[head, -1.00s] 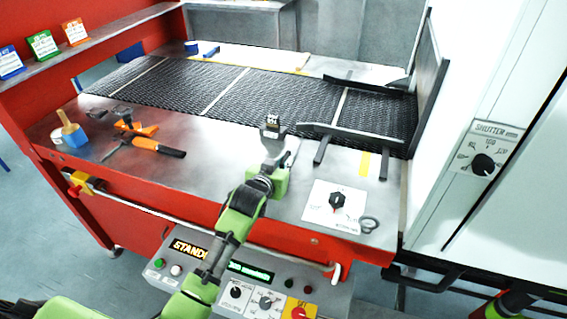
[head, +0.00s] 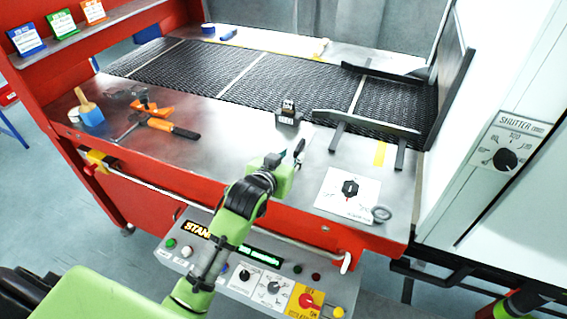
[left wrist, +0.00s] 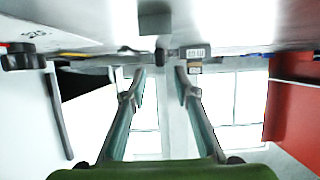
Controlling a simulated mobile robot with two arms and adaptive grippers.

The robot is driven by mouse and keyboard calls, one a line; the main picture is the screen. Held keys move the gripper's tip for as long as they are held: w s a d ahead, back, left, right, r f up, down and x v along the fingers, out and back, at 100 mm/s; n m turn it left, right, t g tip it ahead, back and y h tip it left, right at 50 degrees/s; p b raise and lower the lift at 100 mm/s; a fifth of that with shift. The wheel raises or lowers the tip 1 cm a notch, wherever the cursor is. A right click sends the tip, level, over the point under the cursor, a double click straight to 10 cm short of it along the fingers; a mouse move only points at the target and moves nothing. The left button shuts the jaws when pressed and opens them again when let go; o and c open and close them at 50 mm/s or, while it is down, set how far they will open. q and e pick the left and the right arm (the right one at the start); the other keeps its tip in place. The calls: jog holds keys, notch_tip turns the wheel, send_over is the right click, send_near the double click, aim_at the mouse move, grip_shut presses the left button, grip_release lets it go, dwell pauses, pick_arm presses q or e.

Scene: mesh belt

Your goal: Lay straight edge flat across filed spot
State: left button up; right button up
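My left gripper (head: 285,156) is over the front part of the steel table top, in front of a small dark block with a white label (head: 288,115). In the left wrist view its two fingers (left wrist: 161,72) stand apart with nothing held between them. The labelled block seems to show beyond the fingertips (left wrist: 195,53). The black mesh belt (head: 300,85) lies behind, with pale strips across it. I cannot make out a filed spot, nor tell which item is the straight edge.
A dark guide rail (head: 368,124) stands at the belt's right. A dial plate (head: 349,189) and a grey ring (head: 381,214) lie at front right.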

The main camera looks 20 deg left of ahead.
pick_arm(q)
jog(key=shift+v, duration=2.65)
jog(key=shift+w+a, duration=0.1)
